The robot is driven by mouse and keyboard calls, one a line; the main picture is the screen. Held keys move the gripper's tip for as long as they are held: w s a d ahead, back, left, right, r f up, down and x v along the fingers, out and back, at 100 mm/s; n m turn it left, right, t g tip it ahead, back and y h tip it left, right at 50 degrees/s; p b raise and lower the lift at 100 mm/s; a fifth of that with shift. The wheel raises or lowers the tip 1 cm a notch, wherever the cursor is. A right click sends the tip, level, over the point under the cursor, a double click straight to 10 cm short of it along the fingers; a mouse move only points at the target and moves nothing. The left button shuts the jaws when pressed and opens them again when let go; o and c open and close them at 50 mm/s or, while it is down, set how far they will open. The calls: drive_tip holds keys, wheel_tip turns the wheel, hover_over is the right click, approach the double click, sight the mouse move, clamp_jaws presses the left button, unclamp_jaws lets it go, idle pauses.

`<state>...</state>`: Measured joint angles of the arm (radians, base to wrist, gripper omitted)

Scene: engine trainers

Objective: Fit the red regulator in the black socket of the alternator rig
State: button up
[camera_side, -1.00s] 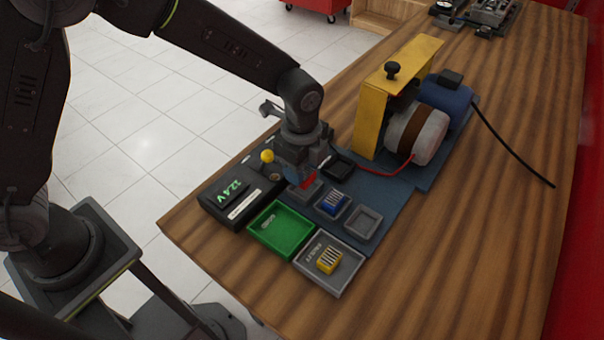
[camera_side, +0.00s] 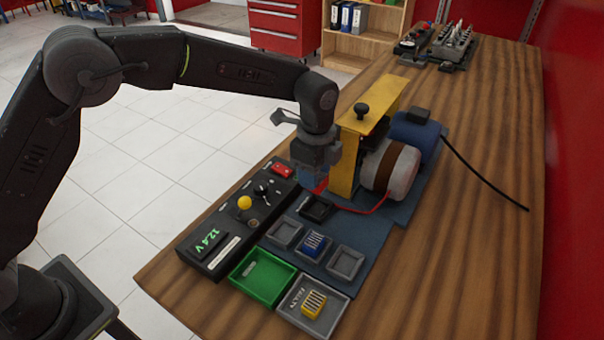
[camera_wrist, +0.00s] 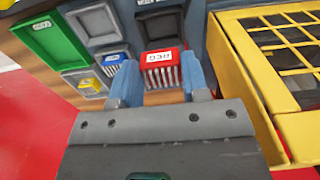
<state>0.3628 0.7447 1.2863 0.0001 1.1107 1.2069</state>
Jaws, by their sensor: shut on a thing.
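The red regulator (camera_wrist: 163,72) is between the blue fingers of my gripper (camera_wrist: 160,84) in the wrist view, its label facing the camera. In the side view my gripper (camera_side: 314,177) is shut on it, and only a bit of the red regulator (camera_side: 321,187) shows. It is held above the rig's base, close to the black socket. The black socket (camera_side: 316,207) looks empty and lies just in front of the gripper. In the wrist view the black socket (camera_wrist: 161,26) is straight beyond the regulator. The yellow bracket of the alternator rig (camera_side: 347,160) stands right beside the gripper.
The blue regulator (camera_side: 314,243) sits between two empty grey sockets (camera_side: 285,232) (camera_side: 346,262). A green tray (camera_side: 263,277) and a grey tray (camera_side: 313,302) with a yellow regulator (camera_side: 314,303) lie in front. A control box (camera_side: 212,254) is left; a red wire (camera_side: 362,211) runs nearby.

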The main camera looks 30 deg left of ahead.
drive_tip(key=shift+f, duration=2.65)
drive_tip(key=shift+f, duration=0.85)
idle(0.4)
drive_tip(key=o, duration=1)
drive_tip(key=shift+o, duration=0.3)
drive_tip(key=o, duration=0.3)
drive_tip(key=shift+o, duration=0.2)
drive_tip(key=shift+r, duration=3.55)
